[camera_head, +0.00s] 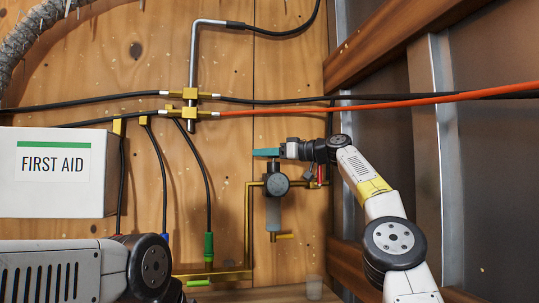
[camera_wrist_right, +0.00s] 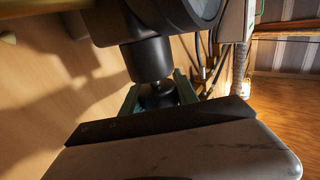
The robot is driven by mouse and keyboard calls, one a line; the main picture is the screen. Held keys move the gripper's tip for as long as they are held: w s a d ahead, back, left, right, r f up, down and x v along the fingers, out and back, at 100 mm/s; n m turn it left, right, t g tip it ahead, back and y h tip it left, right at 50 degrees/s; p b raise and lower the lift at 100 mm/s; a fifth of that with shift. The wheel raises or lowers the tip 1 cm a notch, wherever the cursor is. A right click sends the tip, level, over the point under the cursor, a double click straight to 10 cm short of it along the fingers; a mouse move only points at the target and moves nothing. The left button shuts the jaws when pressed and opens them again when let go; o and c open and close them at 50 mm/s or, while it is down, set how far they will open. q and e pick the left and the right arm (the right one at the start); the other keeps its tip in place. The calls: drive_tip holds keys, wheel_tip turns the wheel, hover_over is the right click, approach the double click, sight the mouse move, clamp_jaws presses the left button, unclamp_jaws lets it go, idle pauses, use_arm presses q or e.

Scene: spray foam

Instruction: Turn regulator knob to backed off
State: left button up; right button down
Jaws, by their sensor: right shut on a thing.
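The regulator stands on the brass pipe on the plywood wall, with a dark round gauge (camera_head: 277,184) on its front and a grey bowl (camera_head: 273,214) below. My right gripper (camera_head: 266,152) reaches in from the right at the top of the regulator, its teal fingers level. In the right wrist view, the dark regulator knob (camera_wrist_right: 158,94) sits between the teal fingers of the right gripper (camera_wrist_right: 158,88), which is shut on it. The fingers hide most of the knob in the head view. My left arm shows at the lower left; its gripper is not visible.
A white first aid box (camera_head: 52,172) is at the left. Black hoses and an orange hose (camera_head: 380,106) cross above the regulator. A brass manifold (camera_head: 190,103) and a green-collared hose (camera_head: 208,243) are to its left.

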drive_tip(key=shift+f, duration=0.15)
drive_tip(key=c, duration=0.9)
unclamp_jaws()
drive_tip(key=shift+a, duration=0.1)
drive_tip(key=shift+c, duration=0.2)
drive_tip(key=shift+d, duration=0.3)
drive_tip(key=v, duration=0.7)
drive_tip(key=shift+s+d, duration=0.1)
drive_tip(key=shift+d, duration=0.05)
